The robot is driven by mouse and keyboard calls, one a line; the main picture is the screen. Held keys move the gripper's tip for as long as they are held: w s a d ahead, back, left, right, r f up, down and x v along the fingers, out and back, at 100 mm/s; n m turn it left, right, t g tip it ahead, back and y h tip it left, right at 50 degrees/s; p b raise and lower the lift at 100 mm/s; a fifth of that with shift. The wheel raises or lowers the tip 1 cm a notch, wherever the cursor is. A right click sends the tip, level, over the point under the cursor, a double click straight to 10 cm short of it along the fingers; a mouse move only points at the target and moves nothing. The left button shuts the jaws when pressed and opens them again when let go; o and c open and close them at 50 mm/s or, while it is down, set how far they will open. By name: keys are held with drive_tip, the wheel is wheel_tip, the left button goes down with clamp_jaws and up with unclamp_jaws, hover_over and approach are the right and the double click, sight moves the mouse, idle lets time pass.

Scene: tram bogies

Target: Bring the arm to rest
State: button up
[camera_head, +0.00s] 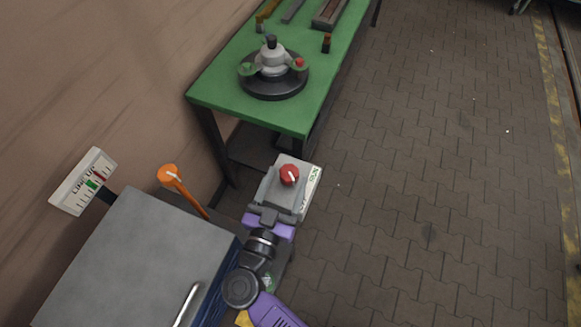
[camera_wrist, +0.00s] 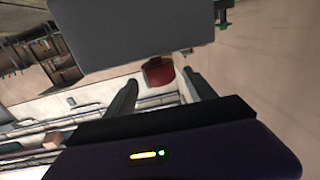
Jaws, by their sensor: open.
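My gripper (camera_head: 272,212) is in the lower middle of the head view, at the end of my purple and black arm. It is beside a grey box (camera_head: 270,187) with a red knob (camera_head: 289,175) on top. In the wrist view my gripper (camera_wrist: 160,92) has its two dark fingers spread apart, with nothing seen between them. A red object (camera_wrist: 158,70) shows past the fingertips, and I cannot tell whether it is the knob. Whether the fingers touch the grey box is unclear.
A grey cabinet (camera_head: 140,260) stands at lower left, by an orange lever (camera_head: 169,176) and a gauge plate (camera_head: 83,181). A green table (camera_head: 225,92) bears a round black fixture (camera_head: 273,88). The paved floor (camera_head: 430,170) on the right is clear. A grey block (camera_wrist: 130,35) fills the wrist view's top.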

drive_tip(key=shift+v, duration=1.05)
